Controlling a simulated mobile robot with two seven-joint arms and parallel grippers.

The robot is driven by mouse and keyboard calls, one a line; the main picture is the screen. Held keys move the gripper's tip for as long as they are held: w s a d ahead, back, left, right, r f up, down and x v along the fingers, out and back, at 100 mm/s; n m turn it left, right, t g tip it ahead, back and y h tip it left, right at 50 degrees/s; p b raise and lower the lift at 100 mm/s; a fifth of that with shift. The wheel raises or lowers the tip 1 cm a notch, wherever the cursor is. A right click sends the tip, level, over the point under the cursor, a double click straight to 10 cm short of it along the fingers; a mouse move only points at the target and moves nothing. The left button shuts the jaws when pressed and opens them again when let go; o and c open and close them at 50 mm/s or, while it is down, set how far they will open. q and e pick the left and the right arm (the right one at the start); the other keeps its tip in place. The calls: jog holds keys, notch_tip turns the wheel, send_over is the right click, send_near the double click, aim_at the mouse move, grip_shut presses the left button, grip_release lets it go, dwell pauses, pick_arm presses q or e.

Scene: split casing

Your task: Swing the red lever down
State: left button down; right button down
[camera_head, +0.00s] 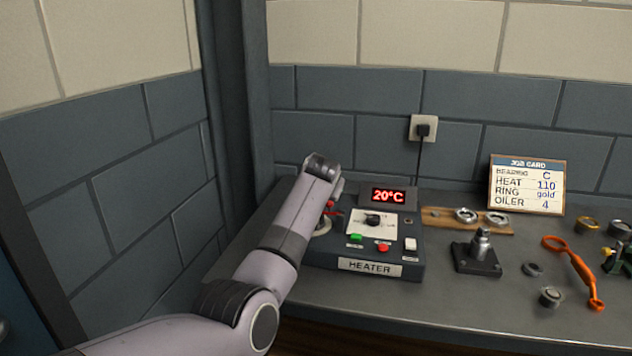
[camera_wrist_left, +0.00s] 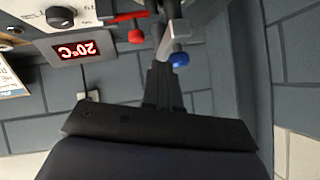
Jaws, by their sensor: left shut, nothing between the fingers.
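The red lever (camera_head: 330,204) is at the left end of the heater (camera_head: 370,269), mostly hidden behind my left arm in the head view. In the left wrist view, which looks upside down, a red bar (camera_wrist_left: 127,17) and a red knob (camera_wrist_left: 136,36) show near the top. A blue knob (camera_wrist_left: 179,59) on a metal stem is just right of them. My left gripper (camera_wrist_left: 161,72) is shut and empty, its fingers close to the blue and red knobs. I cannot tell whether it touches either. My right gripper is out of view.
The heater display (camera_head: 388,196) reads 20°C. A job card (camera_head: 527,183) leans at the back. A wooden board (camera_head: 440,217) with rings, a dark stand (camera_head: 475,256) and an orange tool (camera_head: 580,266) lie to the right. Bench space in front of the heater is clear.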

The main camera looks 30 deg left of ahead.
pick_arm(q)
jog(key=a+b+v, duration=0.1)
jog(key=v, duration=0.8)
jog(key=shift+s+a, duration=0.2)
jog(key=shift+s, duration=0.15)
dwell(0.4)
